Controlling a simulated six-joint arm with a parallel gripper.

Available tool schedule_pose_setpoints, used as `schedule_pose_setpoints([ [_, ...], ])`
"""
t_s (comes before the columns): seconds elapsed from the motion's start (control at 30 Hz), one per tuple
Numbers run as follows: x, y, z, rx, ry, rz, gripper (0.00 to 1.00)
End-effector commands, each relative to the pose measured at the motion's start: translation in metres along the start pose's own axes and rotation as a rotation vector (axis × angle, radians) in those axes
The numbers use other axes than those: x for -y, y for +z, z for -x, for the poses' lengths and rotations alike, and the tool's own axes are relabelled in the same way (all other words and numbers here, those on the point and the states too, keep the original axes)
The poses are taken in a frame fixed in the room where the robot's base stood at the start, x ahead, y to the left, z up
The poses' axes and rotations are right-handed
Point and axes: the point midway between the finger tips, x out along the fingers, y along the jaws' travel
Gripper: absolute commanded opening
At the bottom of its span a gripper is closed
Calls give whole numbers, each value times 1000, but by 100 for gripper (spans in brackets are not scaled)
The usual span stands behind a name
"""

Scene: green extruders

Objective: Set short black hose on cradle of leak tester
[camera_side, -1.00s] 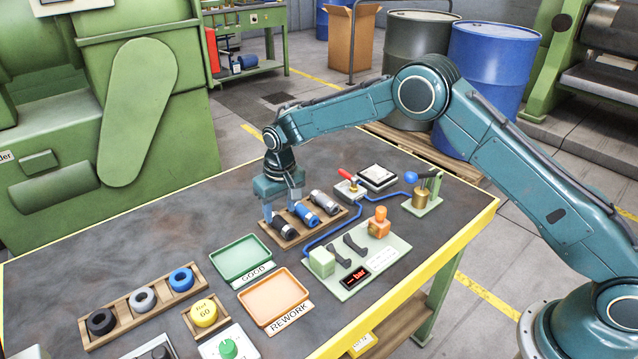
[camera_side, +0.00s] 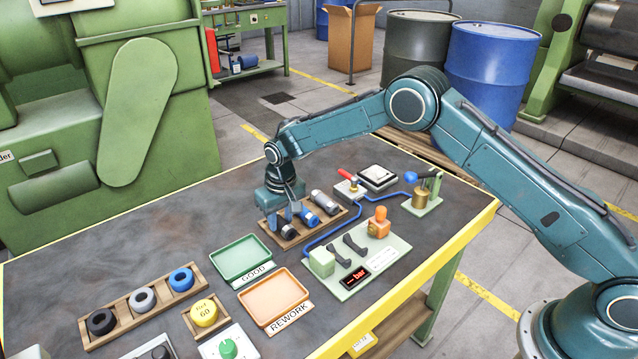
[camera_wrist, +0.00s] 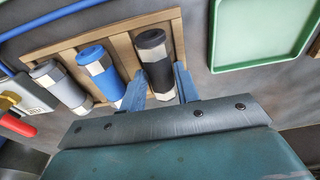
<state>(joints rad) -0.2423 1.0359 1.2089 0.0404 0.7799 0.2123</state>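The short black hose (camera_side: 287,230) lies at the left end of a wooden rack (camera_side: 324,229), with a blue hose (camera_side: 309,217) and a grey hose (camera_side: 325,202) beside it. In the wrist view the black hose (camera_wrist: 153,55) has a pale band. My gripper (camera_wrist: 160,84) has one finger on each side of the hose's near part, apparently still open; contact is not clear. In the side view my gripper (camera_side: 281,217) is low over the hose. The leak tester (camera_side: 377,263) is a pale green plate with two dark cradle supports (camera_side: 354,243), which look empty.
Green GOOD tray (camera_side: 240,258) and orange REWORK tray (camera_side: 273,298) lie in front of the rack. A blue tube (camera_side: 332,236) runs between rack and tester. An orange-topped block (camera_side: 379,224) and green block (camera_side: 321,262) stand on the tester.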

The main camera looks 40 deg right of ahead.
Motion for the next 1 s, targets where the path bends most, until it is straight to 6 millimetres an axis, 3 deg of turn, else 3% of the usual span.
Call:
schedule_pose_setpoints([
  [0.57,0,-1,2,-1,0,0,15],
  [1.0,0,-3,23,-2,0,0,15],
])
